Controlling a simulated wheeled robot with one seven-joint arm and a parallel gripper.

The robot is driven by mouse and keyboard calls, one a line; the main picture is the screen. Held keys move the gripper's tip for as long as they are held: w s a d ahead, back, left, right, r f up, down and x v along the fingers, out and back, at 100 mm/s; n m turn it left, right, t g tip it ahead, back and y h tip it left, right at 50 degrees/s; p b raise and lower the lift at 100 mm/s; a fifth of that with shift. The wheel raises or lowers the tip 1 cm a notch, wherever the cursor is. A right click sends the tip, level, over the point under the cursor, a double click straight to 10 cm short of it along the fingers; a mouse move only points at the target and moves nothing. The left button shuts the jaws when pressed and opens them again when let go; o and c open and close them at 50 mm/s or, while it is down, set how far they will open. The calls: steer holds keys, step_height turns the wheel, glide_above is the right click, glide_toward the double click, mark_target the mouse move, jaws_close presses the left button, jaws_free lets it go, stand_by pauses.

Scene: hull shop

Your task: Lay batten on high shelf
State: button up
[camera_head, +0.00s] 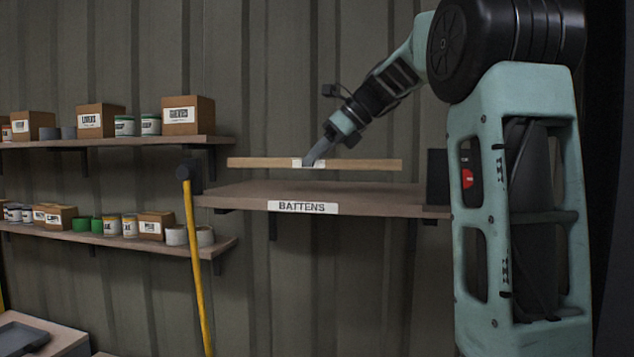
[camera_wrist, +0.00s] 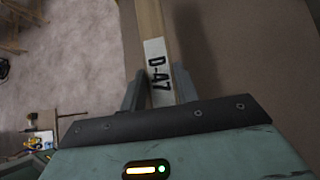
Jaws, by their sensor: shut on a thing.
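The batten (camera_head: 365,165) is a long pale wooden strip with a white label near its middle. My gripper (camera_head: 309,160) is shut on it at the label and holds it level, a little above the high shelf (camera_head: 250,194) marked "BATTENS". In the wrist view the batten (camera_wrist: 150,20) runs up between the fingers of my gripper (camera_wrist: 160,88), with its label reading "D-A7". The brown shelf surface (camera_wrist: 240,50) shows beside it on the right. The shelf top looks empty in the head view.
A yellow pole (camera_head: 196,270) with a dark head stands at the shelf's left front. A dark block (camera_head: 438,177) stands at the shelf's right end. Two shelves at left hold boxes (camera_head: 188,115) and cans. The corrugated wall (camera_head: 310,60) is behind.

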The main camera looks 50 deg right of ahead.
steer(key=shift+f+p, duration=0.45)
steer(key=shift+f, duration=2.2)
steer(key=shift+f, duration=0.15)
steer(key=o, duration=1)
